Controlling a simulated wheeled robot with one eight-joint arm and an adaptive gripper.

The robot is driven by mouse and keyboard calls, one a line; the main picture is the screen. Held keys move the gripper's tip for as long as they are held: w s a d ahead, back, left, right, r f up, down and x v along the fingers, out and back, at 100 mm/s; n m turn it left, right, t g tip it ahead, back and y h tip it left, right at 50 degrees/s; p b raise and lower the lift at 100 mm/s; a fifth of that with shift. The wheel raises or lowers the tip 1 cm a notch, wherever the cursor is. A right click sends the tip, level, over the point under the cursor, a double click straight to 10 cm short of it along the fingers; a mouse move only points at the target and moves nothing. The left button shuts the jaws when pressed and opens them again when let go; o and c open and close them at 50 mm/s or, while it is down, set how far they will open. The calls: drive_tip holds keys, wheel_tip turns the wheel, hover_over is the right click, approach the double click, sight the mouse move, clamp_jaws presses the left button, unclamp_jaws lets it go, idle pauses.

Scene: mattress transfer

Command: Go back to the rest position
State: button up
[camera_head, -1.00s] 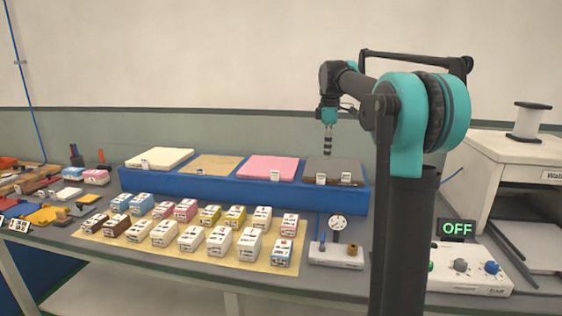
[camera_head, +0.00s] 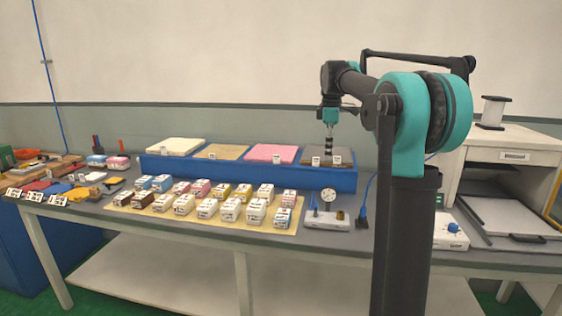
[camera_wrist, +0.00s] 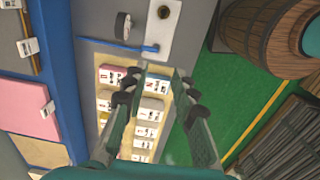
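My arm is folded in front of my body in the head view. Small labelled boxes (camera_wrist: 151,110) show beyond the gap, well below the fingers. Pink (camera_head: 270,152), tan (camera_head: 222,151) and cream (camera_head: 175,146) mattresses lie on the blue stand (camera_head: 250,175).
The long grey table (camera_head: 345,238) carries rows of boxes on a yellow mat (camera_head: 130,207), a gauge unit (camera_head: 327,219) and a white machine (camera_head: 520,152). The wrist view shows a wooden barrel (camera_wrist: 268,38) and green floor (camera_wrist: 222,85) beside the table.

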drive_tip(key=s+d+f+m+t, duration=0.1)
drive_tip(key=s+f+m, duration=0.6)
drive_tip(key=s+f, duration=0.8)
drive_tip(key=s+d+f+m+t, duration=0.1)
drive_tip(key=s+f+m+t, duration=0.2)
drive_tip(key=s+f+m, duration=0.5)
drive_tip(key=s+f, duration=0.8)
drive_tip(key=shift+d+f, duration=0.3)
drive_tip(key=shift+f, duration=0.1)
